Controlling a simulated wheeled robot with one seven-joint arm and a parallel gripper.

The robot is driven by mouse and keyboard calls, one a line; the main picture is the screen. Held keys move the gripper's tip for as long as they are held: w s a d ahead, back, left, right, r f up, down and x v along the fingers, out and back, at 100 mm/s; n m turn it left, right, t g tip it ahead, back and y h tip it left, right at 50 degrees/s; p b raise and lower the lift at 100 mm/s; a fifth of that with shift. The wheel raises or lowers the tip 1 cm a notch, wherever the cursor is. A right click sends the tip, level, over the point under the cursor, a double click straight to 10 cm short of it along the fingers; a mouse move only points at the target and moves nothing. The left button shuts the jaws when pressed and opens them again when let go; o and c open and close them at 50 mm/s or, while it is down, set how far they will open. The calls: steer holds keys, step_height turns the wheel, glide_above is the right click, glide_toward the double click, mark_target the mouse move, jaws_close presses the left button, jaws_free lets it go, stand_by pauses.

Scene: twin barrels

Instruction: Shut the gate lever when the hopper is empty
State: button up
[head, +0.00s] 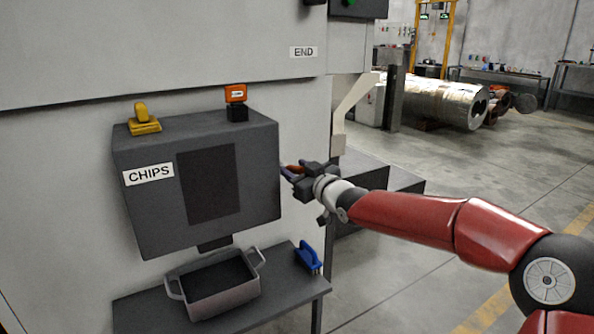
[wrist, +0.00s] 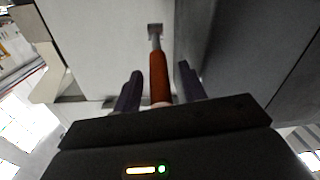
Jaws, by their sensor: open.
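The hopper (head: 255,180) is a dark grey box labelled CHIPS on the pale machine wall. Its dark front window (head: 210,185) shows no visible contents, so I cannot tell its fill. The gate lever has an orange-red handle (wrist: 158,78) on a metal stem at the hopper's right side. In the head view only a bit of orange (head: 293,168) shows by my gripper (head: 288,174). In the wrist view my gripper (wrist: 160,85) is open, one finger on each side of the handle. I cannot tell whether either finger touches it.
A grey two-handled bin (head: 225,298) stands on a small shelf (head: 300,285) under the hopper's spout, beside a blue clamp-like object (head: 307,257). A yellow object (head: 143,120) and an orange-topped device (head: 236,100) sit on the hopper. Open floor lies to the right.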

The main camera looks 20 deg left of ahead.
steer(key=shift+w+a, duration=0.2)
steer(key=shift+a, duration=0.05)
jaws_close()
